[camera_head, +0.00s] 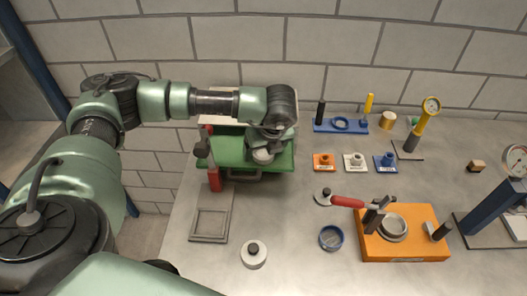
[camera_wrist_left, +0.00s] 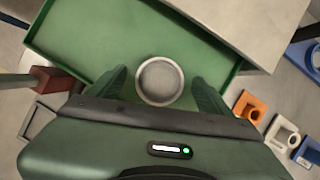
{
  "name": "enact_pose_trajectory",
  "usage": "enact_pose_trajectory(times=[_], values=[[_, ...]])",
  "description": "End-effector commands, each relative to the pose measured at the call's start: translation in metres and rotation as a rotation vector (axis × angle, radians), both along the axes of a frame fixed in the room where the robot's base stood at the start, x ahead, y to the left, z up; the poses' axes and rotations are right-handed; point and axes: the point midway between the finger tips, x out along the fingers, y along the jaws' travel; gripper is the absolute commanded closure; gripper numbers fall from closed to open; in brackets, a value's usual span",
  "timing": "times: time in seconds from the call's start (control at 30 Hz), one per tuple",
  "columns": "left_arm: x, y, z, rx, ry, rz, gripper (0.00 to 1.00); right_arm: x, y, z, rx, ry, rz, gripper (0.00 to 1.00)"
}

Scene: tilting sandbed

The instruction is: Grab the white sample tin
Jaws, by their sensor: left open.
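The white sample tin (camera_wrist_left: 160,81) is round with a pale rim and a grey top, and stands on the green tray (camera_wrist_left: 85,40). In the head view the tin (camera_head: 263,156) shows just below my left gripper (camera_head: 264,147). In the left wrist view my left gripper (camera_wrist_left: 161,92) is open, with one finger on each side of the tin and a gap on both sides. Whether the fingertips reach down to the tin's height is hard to tell. My right gripper is not in view.
A grey box-like surface (camera_wrist_left: 250,25) overhangs the tray's far side.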

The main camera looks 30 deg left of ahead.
Motion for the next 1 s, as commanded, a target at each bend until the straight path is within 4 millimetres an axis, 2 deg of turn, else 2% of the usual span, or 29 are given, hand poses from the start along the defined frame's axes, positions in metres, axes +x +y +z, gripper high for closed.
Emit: enact_pose_trajectory(times=[0.17,0.4,0.67,0.7,0.73,0.77,0.87,1.0], values=[[0.0,0.0,-0.001,0.0,0.0,-0.001,0.2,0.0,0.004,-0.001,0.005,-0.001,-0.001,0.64],[0.0,0.0,-0.001,0.0,0.0,-0.001,0.85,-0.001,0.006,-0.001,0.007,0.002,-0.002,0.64],[0.0,-0.001,0.0,0.0,0.0,-0.001,0.85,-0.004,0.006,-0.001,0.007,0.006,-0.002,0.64],[0.0,-0.001,0.001,0.0,0.0,0.0,0.92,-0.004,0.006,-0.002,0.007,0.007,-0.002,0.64],[0.0,-0.001,0.002,0.0,0.0,0.0,0.93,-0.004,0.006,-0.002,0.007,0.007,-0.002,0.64],[0.0,0.0,0.004,0.0,0.0,0.0,1.0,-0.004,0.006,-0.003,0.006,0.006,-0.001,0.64],[0.001,-0.001,0.012,-0.002,-0.003,0.0,1.0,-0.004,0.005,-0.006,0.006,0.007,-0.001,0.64],[0.001,-0.001,0.035,-0.002,-0.006,-0.001,1.0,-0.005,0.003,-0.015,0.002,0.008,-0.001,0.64]])
